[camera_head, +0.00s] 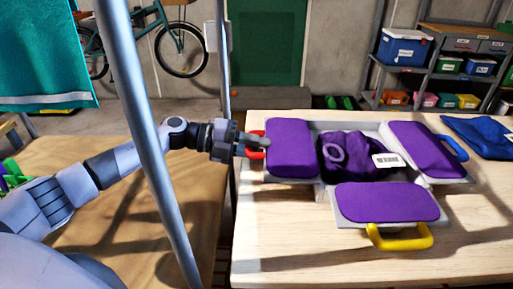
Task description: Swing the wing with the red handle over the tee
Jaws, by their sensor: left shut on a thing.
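A folding board with purple-padded wings lies on the wooden table. Its left wing (291,149) has a red handle (255,146) on its left side. My left gripper (251,144) is at the red handle, shut on it and partly covering it. A crumpled purple tee (358,157) with a white tag lies in the middle of the board. The left wing lies open beside the tee, not over it. The right wing (424,148) has a blue handle (453,148). The front wing (385,203) has a yellow handle (400,238). My right gripper is not in view.
A grey metal pole (148,135) stands in front of my left arm. A dark blue cloth (479,136) lies at the table's right. The wooden table (290,245) is bare at the front left. Another wooden table (100,215) stands on the left. Shelves with bins (402,47) are behind.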

